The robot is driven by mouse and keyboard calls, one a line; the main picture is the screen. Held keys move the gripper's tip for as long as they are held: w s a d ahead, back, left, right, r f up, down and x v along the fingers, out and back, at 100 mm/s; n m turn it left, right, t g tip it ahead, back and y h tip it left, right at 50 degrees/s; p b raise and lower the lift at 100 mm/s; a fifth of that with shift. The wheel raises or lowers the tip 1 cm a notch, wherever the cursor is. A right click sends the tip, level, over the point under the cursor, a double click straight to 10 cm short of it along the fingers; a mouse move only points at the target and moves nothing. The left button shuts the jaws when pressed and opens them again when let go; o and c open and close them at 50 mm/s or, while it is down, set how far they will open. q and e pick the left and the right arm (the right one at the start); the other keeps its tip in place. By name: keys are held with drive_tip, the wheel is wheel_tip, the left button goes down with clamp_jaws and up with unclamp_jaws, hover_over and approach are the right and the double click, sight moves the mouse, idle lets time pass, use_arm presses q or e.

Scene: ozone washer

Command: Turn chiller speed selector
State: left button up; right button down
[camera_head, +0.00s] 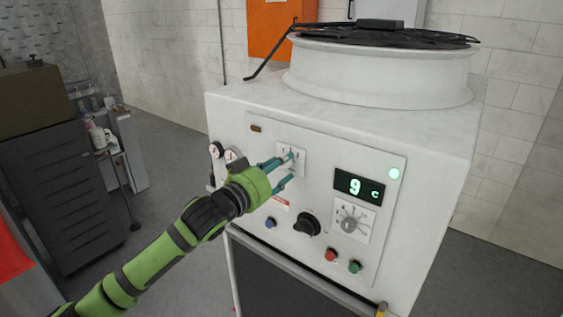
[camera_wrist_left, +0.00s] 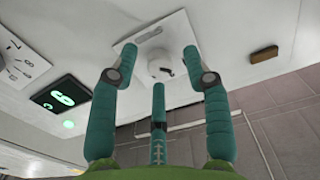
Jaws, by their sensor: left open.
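The white chiller (camera_head: 250,105) has a control panel on its front. A small white knob with a dark mark (camera_wrist_left: 160,67) sits on a pale square plate (camera_head: 299,159) at the panel's upper left. My left gripper (camera_head: 288,170) is in front of this plate. In the left wrist view its teal fingers (camera_wrist_left: 160,51) are open, one on each side of the knob; contact cannot be told. A grey numbered dial (camera_head: 349,224) is lower right on the panel. Printed labels are too small to read. My right gripper is not in view.
A display (camera_head: 359,188) reads 9 C beside a lit green lamp (camera_head: 394,173). A black knob (camera_head: 306,225), a blue button (camera_head: 270,223), a red button (camera_head: 331,255) and a green button (camera_head: 355,267) sit below. Gauges (camera_head: 216,151) are at left. A round fan housing (camera_head: 380,78) tops the chiller.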

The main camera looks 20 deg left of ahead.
use_arm(q)
drive_tip(key=shift+w, duration=0.2)
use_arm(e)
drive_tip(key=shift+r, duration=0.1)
use_arm(q)
clamp_jaws()
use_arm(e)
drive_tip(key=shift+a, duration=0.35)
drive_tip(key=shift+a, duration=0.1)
